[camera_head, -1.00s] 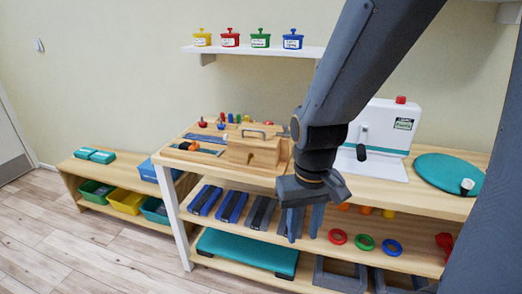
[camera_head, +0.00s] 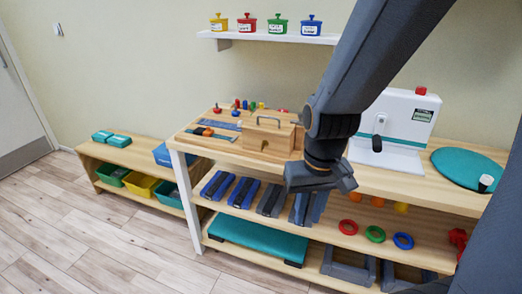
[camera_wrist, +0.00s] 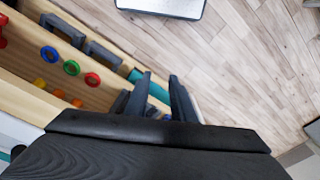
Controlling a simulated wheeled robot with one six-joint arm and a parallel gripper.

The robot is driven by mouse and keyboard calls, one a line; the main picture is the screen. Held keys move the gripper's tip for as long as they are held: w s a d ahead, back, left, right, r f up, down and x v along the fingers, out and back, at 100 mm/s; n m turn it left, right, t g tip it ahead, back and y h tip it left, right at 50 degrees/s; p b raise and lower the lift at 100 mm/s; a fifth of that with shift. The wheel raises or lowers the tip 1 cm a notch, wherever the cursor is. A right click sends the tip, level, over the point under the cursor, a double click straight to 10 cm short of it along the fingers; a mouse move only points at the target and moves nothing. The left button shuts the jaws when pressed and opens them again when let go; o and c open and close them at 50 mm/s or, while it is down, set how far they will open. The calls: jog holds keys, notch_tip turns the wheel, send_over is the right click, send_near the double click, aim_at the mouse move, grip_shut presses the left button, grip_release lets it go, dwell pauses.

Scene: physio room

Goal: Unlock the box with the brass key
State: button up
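A wooden box (camera_head: 268,137) with a grey handle on top stands on the upper shelf of the wooden bench, in the head view. No brass key can be made out, and the box's lock is too small to tell. My gripper (camera_head: 308,208) points down in front of the bench, to the right of the box and lower than it. Its two fingers are apart with nothing seen between them. The wrist view shows the fingers (camera_wrist: 160,90) apart over floor and shelf edge, with the box out of sight.
A white device (camera_head: 395,118) and a teal disc (camera_head: 466,170) stand right of the box. Colored rings (camera_head: 375,234) and dark blocks lie on the lower shelf. A low bench (camera_head: 133,157) with bins stands left. The wooden floor (camera_head: 110,235) in front is clear.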

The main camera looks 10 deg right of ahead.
jog(key=w+a+f+m+t+b, duration=0.1)
jog(key=w+a+f+t, duration=0.2)
jog(key=w, duration=0.5)
jog(key=w+a+f+m+t, duration=0.1)
jog(key=w+a+t, duration=0.2)
jog(key=w+a, duration=0.35)
jog(key=m+t+h+b, duration=0.3)
jog(key=m+t+h, duration=0.1)
jog(key=t+h, duration=0.5)
send_near(263, 146)
jog(key=p+x, duration=0.1)
jog(key=x, duration=0.7)
jog(key=shift+w+a+f, duration=0.1)
jog(key=shift+f, duration=0.05)
grip_shut()
